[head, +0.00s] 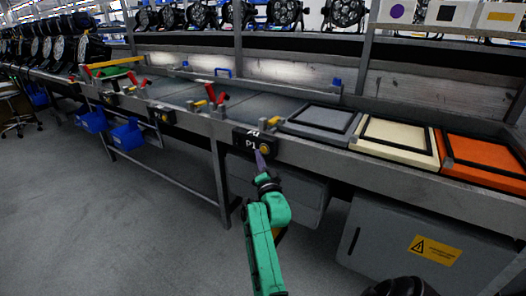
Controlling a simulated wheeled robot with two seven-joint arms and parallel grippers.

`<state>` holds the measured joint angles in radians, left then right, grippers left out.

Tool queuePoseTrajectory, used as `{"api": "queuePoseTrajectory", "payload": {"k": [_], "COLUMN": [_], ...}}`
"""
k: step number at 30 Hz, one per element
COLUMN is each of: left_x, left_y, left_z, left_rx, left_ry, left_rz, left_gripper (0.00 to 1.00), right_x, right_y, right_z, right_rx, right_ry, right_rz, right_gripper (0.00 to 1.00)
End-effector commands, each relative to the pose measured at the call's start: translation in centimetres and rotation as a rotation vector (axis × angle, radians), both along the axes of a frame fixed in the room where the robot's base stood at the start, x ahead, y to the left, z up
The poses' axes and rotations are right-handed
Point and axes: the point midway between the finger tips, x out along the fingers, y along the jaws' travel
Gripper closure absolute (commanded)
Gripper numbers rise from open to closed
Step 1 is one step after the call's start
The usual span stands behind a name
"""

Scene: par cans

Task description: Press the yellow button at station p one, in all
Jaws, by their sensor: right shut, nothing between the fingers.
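The yellow button (264,149) sits on a small black box marked P1 (246,142) on the front edge of the long workbench. My right gripper (260,158) is shut and empty, with its purple-grey fingertips just below the button. The tips look very close to the button, but I cannot tell whether they touch it. My green right arm reaches up from the bottom middle. My left gripper is not in view.
The workbench (330,150) runs across the view, with grey, cream (397,137) and orange trays at right. Red-handled clamps (221,98) stand along it. Grey cabinets (420,240) are below. Blue bins (127,134) hang at left.

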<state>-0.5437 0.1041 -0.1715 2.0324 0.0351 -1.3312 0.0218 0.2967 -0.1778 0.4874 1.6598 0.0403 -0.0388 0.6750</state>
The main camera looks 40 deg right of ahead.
Motion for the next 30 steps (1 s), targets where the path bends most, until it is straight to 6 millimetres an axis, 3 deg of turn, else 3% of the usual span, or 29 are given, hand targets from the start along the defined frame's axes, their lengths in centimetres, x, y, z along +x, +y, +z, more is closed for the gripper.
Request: {"api": "queuePoseTrajectory", "payload": {"k": [30], "left_x": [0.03], "left_y": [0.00], "left_z": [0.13], "left_rx": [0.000], "left_ry": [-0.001], "left_rz": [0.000], "left_gripper": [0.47], "right_x": [0.26], "right_y": [-0.88], "right_z": [0.02], "right_rx": [0.000], "right_ry": [0.000], "right_rz": [0.000], "right_gripper": [1.00]}}
